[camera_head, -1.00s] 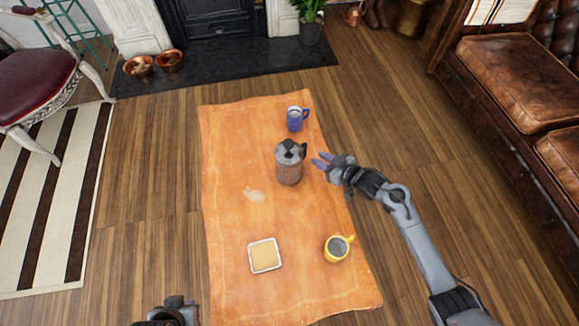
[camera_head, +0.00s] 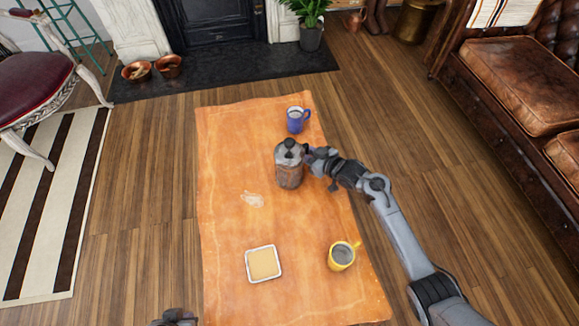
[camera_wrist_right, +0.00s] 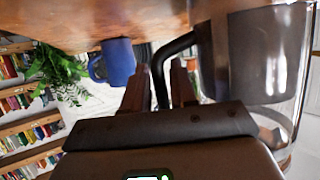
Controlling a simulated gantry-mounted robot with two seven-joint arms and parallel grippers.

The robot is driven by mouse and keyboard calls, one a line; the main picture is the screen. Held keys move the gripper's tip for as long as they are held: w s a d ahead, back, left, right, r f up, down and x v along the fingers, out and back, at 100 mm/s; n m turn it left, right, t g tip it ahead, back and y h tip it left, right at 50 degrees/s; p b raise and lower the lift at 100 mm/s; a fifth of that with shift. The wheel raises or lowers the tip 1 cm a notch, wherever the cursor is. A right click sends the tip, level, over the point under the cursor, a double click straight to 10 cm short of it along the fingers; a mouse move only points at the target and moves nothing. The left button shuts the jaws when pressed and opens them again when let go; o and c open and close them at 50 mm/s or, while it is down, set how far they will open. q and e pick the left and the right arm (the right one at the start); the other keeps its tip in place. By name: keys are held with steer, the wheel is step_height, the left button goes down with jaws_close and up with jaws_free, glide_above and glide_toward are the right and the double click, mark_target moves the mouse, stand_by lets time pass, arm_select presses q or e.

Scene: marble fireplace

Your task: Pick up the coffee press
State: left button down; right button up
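The coffee press (camera_head: 289,170), a grey and brown pot with a dark knob, stands upright on the orange cloth. My right gripper (camera_head: 314,155) is at its right side, level with its upper part. In the right wrist view the press (camera_wrist_right: 265,60) fills the right side. Its black handle (camera_wrist_right: 178,47) passes between the two fingers of my right gripper (camera_wrist_right: 163,82). I cannot tell whether the fingers touch the handle. Only a small part of my left gripper (camera_head: 174,318) shows at the bottom edge; its fingers are not clear.
A blue mug (camera_head: 295,121) stands behind the press and shows left of the fingers in the wrist view (camera_wrist_right: 117,62). A yellow mug (camera_head: 341,257) and a square dish (camera_head: 264,264) stand nearer me. The cloth's (camera_head: 225,200) left side is mostly clear.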

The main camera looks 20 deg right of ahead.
steer(key=shift+s, duration=0.1)
jaws_close()
stand_by(1.2)
steer(key=shift+r, duration=0.15)
